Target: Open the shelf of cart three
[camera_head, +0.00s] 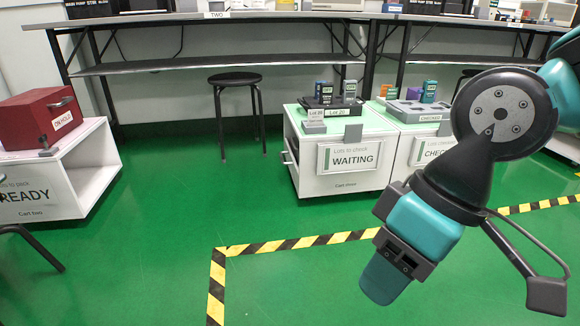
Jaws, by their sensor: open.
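Cart three (312,177) is a white cart with a pale green top, in the middle of the head view. It bears a "WAITING" sign (352,155) and the small words "Cart three" on its front. A small grey handle (287,157) sticks out from its left side, but the shelf itself is mostly turned out of sight. My gripper (465,287), teal and black, hangs at the right, in front of the carts and visibly apart from cart three. It is open and I see nothing in it.
Dark testers (323,93) and a lot label block stand on cart three. A similar cart with a "CHECKED" sign (436,148) adjoins it on the right. Cart two (88,180) carries a red box (40,118). A black stool (235,80) stands behind. Green floor left of cart three is clear.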

